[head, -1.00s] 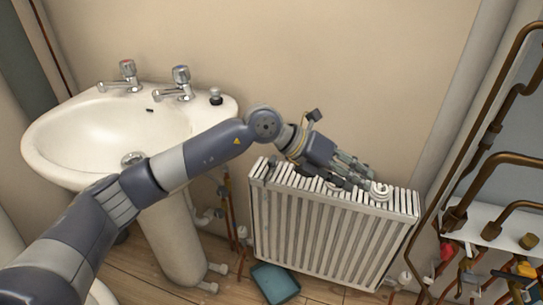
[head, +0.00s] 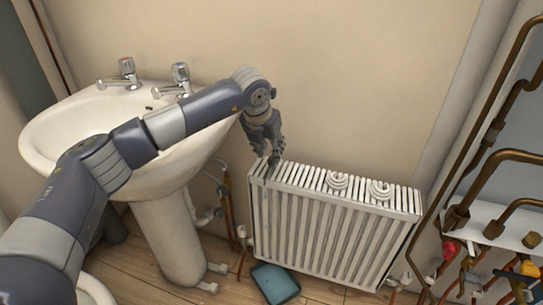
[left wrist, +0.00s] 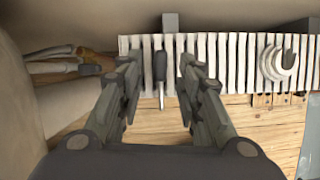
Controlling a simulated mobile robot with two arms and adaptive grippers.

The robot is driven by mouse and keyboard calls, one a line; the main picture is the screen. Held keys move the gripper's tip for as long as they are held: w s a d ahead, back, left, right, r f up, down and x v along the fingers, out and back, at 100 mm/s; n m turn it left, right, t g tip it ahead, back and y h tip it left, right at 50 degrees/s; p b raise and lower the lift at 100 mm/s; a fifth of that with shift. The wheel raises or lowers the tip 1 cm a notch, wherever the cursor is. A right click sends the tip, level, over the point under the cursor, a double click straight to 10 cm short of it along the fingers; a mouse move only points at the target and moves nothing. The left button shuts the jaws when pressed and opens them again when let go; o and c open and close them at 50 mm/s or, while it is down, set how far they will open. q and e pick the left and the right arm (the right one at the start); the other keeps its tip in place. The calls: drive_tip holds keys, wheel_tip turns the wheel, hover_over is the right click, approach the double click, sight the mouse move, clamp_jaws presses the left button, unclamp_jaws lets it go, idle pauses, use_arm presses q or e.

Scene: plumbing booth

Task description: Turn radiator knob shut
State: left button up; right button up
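The white radiator (head: 330,235) stands against the wall. A small white knob (head: 241,232) shows low beside its left end, and another white knob (head: 405,278) shows low by its right end. My left gripper (head: 270,168) points down at the left end of the radiator's top. In the left wrist view its fingers (left wrist: 158,68) are apart, on either side of a screwdriver (left wrist: 160,68) with a dark handle, lying over the radiator's slats. I cannot tell whether the fingers touch it. My right gripper is out of view.
Two white rolls (head: 338,180) (head: 381,190) lie on the radiator's top. A white basin (head: 60,130) stands left, under my left arm. A teal tray (head: 275,284) lies on the floor. Copper pipes (head: 490,130) and valves fill the right side.

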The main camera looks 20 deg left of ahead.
sight(272, 157)
use_arm(q)
drive_tip(key=shift+x, duration=1.5)
drive_tip(key=shift+c, duration=0.5)
clamp_jaws()
